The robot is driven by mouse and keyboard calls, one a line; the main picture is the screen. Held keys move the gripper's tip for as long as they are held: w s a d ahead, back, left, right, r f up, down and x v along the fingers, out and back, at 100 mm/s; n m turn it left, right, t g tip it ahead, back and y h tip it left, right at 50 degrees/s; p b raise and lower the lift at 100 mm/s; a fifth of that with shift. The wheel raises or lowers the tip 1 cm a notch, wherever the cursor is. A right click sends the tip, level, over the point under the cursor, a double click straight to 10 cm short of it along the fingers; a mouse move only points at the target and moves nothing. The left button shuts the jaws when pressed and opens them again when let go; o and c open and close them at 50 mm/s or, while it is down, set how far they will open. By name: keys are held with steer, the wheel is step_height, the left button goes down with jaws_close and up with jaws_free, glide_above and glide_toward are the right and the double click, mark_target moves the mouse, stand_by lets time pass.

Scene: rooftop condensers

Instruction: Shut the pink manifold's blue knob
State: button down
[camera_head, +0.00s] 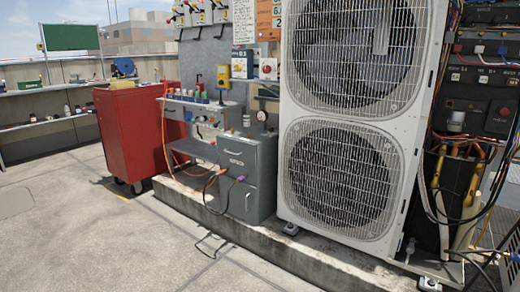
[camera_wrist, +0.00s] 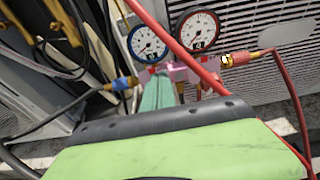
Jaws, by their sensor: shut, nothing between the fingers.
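The pink manifold (camera_wrist: 178,71) is in the upper middle of the wrist view, below a blue-rimmed gauge (camera_wrist: 148,43) and a red-rimmed gauge (camera_wrist: 198,31). A blue part (camera_wrist: 122,83), which looks like the blue knob or a hose fitting, is at its left end; I cannot tell whether it is open or shut. My gripper (camera_wrist: 160,88) has shut teal-green fingers, empty, pointing at the manifold from below and partly hiding it. The blue part is just left of the fingers, apart from them in the picture. I cannot make out the manifold or my gripper in the head view.
A red hose (camera_wrist: 172,40) crosses in front of the gauges. A red-and-brass fitting (camera_wrist: 238,58) is on the right, with black hose and brass pipes on the left. The head view shows a white condenser (camera_head: 283,100), grey cabinet (camera_head: 238,165), red cart (camera_head: 130,130) and clear floor (camera_head: 90,235).

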steer(key=v, duration=0.2)
steer(key=f+v, duration=0.1)
steer(key=v, duration=0.2)
steer(key=shift+s+a+f, duration=0.1)
steer(key=shift+s+a, duration=0.2)
steer(key=shift+s, duration=0.1)
steer(key=shift+a, duration=0.1)
steer(key=w+f+n+g+h+b, duration=0.1)
steer(key=w+n+b, duration=0.1)
steer(key=w+n, duration=0.2)
steer(key=shift+w+d+n+h, duration=0.3)
steer(key=shift+w+n, duration=0.1)
steer(key=shift+w, duration=1.25)
steer(key=shift+f, duration=0.15)
steer(key=shift+f, duration=0.15)
